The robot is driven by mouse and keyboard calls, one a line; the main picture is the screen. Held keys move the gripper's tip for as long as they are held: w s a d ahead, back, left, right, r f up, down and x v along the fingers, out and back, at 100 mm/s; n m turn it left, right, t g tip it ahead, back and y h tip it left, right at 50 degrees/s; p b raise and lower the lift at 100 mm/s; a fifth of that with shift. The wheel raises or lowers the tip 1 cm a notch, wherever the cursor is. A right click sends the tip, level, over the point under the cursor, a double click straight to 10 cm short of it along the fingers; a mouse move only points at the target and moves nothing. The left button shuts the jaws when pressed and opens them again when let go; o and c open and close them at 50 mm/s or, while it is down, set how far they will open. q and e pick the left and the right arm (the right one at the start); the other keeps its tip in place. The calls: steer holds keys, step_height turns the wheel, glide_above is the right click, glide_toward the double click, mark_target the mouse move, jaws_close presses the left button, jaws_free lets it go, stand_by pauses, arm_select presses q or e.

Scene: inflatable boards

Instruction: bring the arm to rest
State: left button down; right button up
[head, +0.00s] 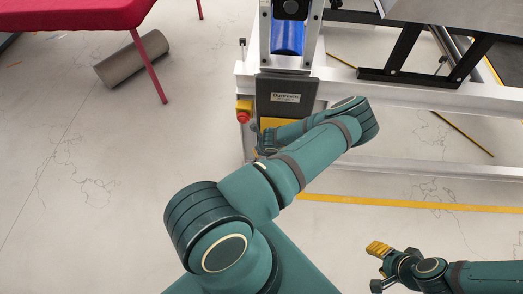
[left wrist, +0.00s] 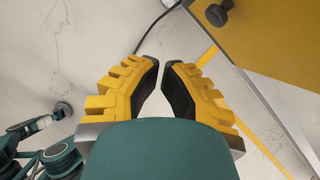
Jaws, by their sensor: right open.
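My right gripper (head: 376,266) is at the lower right of the head view. It is open and empty, above the pale floor, with its yellow fingers apart. My left arm crosses the middle of the head view and folds back toward the machine. Its hand is mostly hidden there, close in front of the machine's lower part. In the left wrist view my left gripper (left wrist: 162,66) shows two yellow fingers with black pads. The tips lean toward each other, with a narrow gap of floor between them and nothing held.
A white-framed machine (head: 420,96) with a blue roller (head: 288,36) stands at the back. A red stop button (head: 242,117) is on its left side. A pink table (head: 70,14) and a grey roll (head: 131,59) are at the far left. Floor at left is clear.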

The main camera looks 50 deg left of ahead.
arm_select(q)
steer(key=shift+s+d+r, duration=0.2)
steer(key=shift+r, duration=0.35)
steer(key=shift+s+d+r, duration=0.15)
steer(key=shift+s+r, duration=0.05)
steer(key=shift+r, duration=0.3)
steer(key=s+d+r+n+h, duration=0.1)
steer(key=s+d+n+h, duration=0.1)
steer(key=d+n, duration=0.5)
steer(key=s+d+r+n+h, duration=0.1)
steer(key=s+d+n+h, duration=0.1)
steer(key=d+n, duration=0.5)
steer(key=s+d+r+n+h, duration=0.1)
steer(key=d+r+n+h, duration=0.1)
steer(key=d+r+n, duration=0.2)
steer(key=d+r+n+h, duration=0.2)
steer(key=d+r+n, duration=0.2)
steer(key=d+r, duration=0.6)
steer(key=d, duration=0.6)
steer(key=shift+s+t, duration=0.3)
steer(key=shift+s, duration=0.1)
steer(key=shift+a, duration=0.15)
